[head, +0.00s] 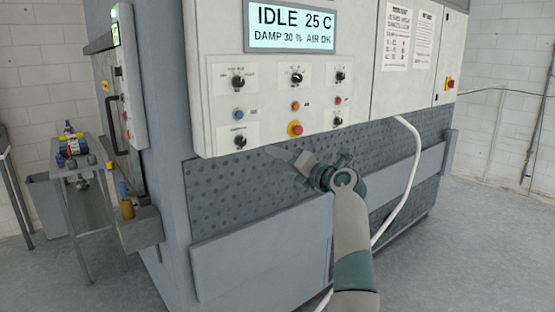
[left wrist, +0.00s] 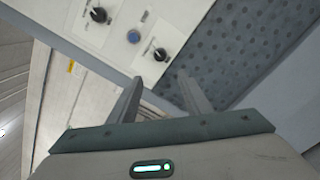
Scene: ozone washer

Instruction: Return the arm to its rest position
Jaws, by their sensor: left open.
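My left arm comes up from the bottom of the head view. My left gripper (head: 290,157) is in front of the dimpled lower panel of the washer, just below the control panel (head: 270,95). It is small and partly hidden by my wrist there. In the left wrist view the two fingers of my left gripper (left wrist: 158,88) stand apart with nothing between them. Beyond them are the panel's lower edge, two black knobs and a blue button (left wrist: 134,36). I see no contact with the panel. My right gripper is not in view.
The washer's display (head: 291,27) reads IDLE 25 C, DAMP 30 %, AIR OK. A white hose (head: 412,155) hangs down to the right of my arm. A metal side table (head: 82,170) with small items stands at left. Floor at right is clear.

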